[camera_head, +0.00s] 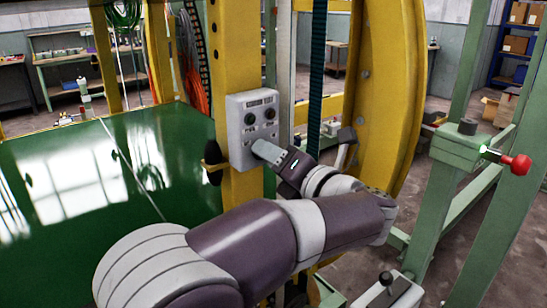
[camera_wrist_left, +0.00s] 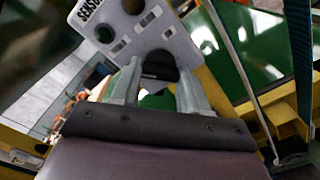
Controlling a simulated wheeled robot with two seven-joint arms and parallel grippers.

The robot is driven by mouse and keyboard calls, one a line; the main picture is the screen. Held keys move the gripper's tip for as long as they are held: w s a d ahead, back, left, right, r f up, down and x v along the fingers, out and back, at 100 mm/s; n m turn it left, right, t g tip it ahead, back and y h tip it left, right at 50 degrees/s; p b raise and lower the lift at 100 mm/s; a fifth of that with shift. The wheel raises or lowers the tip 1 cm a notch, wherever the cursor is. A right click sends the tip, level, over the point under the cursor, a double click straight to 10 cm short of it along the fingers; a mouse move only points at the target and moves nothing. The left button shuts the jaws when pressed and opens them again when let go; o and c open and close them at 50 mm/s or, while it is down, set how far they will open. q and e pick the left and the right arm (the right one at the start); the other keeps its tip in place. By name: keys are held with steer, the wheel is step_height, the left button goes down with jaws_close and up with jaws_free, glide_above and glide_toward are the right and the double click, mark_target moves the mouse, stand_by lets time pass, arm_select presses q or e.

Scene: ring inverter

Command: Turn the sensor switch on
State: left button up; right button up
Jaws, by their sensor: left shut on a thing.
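A light grey control box (camera_head: 251,128) is mounted on a yellow post in the head view. It has a green button and a dark button on its face. In the left wrist view the same box (camera_wrist_left: 150,32) shows part of a "SENSOR" label and small dark slots. My left gripper (camera_head: 257,146) reaches the lower part of the box. In the wrist view its two fingers (camera_wrist_left: 159,80) stand on either side of a black switch knob (camera_wrist_left: 160,65) and are shut on it. The fingers partly hide the knob, so its setting cannot be told. My right gripper is not in view.
A glossy green table surface (camera_head: 100,165) lies left of the post. A large yellow ring frame (camera_head: 390,90) stands to the right. A green stand with a red knob (camera_head: 521,165) is at the far right.

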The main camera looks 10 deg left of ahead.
arm_select(q)
steer(key=shift+m+p, duration=5.4)
steer(key=shift+m, duration=2.6)
steer(key=o, duration=1.1)
steer(key=shift+c, duration=0.2)
